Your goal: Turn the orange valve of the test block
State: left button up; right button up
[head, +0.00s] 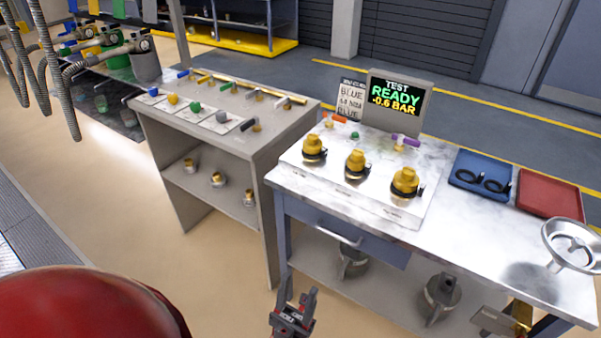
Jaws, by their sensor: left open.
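The test block (345,195) is a pale slab on the marble-topped bench. Its orange valve (336,118) is a small lever at the back left corner, below the printed card. A purple lever (404,140) sits at the back right and a green knob (355,135) between them. Three yellow capped fittings with black rings stand along the front. My left gripper (298,293) is at the bottom of the view, low in front of the bench, open with nothing between its fingers. It is well apart from the orange valve.
A display (397,100) reads "TEST READY -0.6 BAR". A grey shelf unit (250,135) stands left of the bench. Hoses hang at far left.

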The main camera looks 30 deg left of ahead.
aim_at(329, 115)
jog(key=i+j+u, duration=0.35)
jog(key=i+j, duration=0.35)
jog(key=i, duration=0.1)
